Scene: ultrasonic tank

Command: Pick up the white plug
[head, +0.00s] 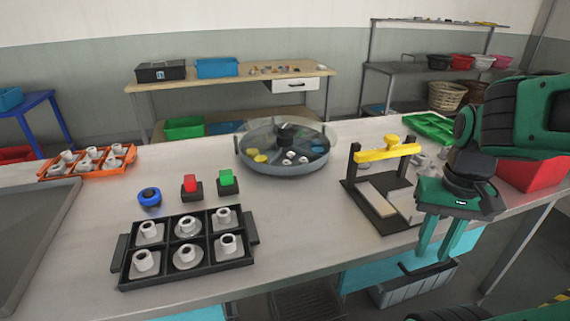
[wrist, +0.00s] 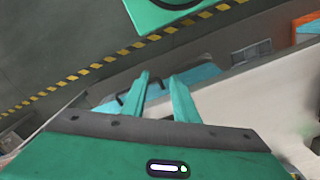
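Several white plug-like pieces (head: 186,256) stand upright in the compartments of a black tray (head: 188,280) at the front of the table. Other small white pieces (head: 289,158) lie in the round grey tank (head: 285,168), next to yellow ones. More pale pieces (head: 91,153) sit in an orange tray (head: 125,157) at the left. I cannot tell which one is the white plug. My gripper (head: 432,256) hangs past the table's front edge at the right, far from these pieces. Its fingers point down, apart and empty, and also show in the wrist view (wrist: 159,78).
A black stand with a yellow bar (head: 388,153) rises between the tank and my gripper. Red (head: 191,185) and green (head: 227,180) buttons and a blue ring-shaped piece (head: 149,196) stand behind the black tray. A red bin (head: 535,175) is at the right. The table's front middle is clear.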

